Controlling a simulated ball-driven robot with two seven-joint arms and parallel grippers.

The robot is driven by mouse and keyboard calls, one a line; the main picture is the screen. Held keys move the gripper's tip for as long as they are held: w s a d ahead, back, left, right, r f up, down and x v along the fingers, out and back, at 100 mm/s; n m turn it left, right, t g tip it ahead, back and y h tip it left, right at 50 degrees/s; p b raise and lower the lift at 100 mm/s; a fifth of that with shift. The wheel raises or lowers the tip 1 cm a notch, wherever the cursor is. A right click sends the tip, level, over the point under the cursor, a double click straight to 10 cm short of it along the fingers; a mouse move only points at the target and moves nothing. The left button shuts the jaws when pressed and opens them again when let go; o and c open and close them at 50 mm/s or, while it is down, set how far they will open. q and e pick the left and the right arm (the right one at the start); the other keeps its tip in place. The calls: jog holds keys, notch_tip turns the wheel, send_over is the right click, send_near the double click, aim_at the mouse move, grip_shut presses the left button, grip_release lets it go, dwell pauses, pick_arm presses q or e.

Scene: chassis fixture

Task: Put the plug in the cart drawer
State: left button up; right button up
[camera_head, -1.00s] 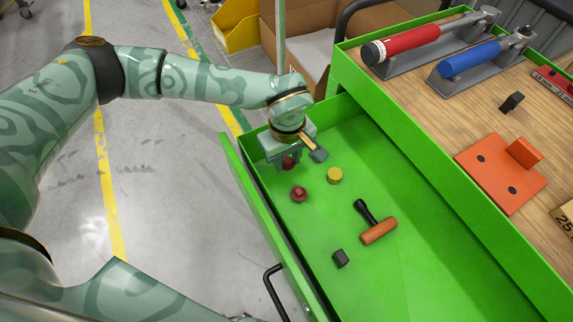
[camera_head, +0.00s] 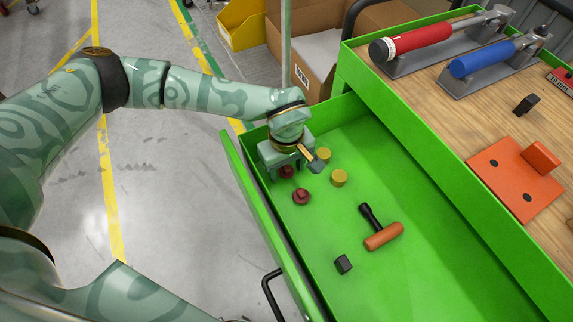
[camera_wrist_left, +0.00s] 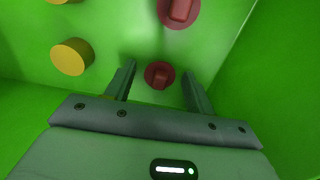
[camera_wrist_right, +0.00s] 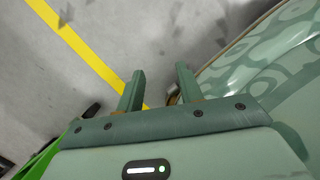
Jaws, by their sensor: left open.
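A dark red plug (camera_head: 287,172) is in the far left end of the green cart drawer (camera_head: 430,235). In the left wrist view this plug (camera_wrist_left: 159,75) appears to sit on the drawer floor between my left fingertips, with gaps on both sides. A second dark red plug (camera_head: 301,197) stands nearby, nearer the drawer's middle. My left gripper (camera_head: 284,173) is open, pointing down inside the drawer. My right gripper (camera_wrist_right: 158,82) shows only in its wrist view, open and empty above the grey floor.
The drawer's right part is clear.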

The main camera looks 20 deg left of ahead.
aim_at(286, 168)
pick_arm(q)
jog(key=shift+r, duration=0.1)
notch_tip(286, 168, up, 12)
jog(key=p, duration=0.5)
pick_arm(e)
jog(key=shift+m+y, duration=0.4)
jog(key=shift+m, duration=0.2)
jog(key=s+a+r, duration=0.2)
jog(key=r, duration=0.1)
jog(key=shift+s+a, duration=0.2)
jog(key=shift+s, duration=0.15)
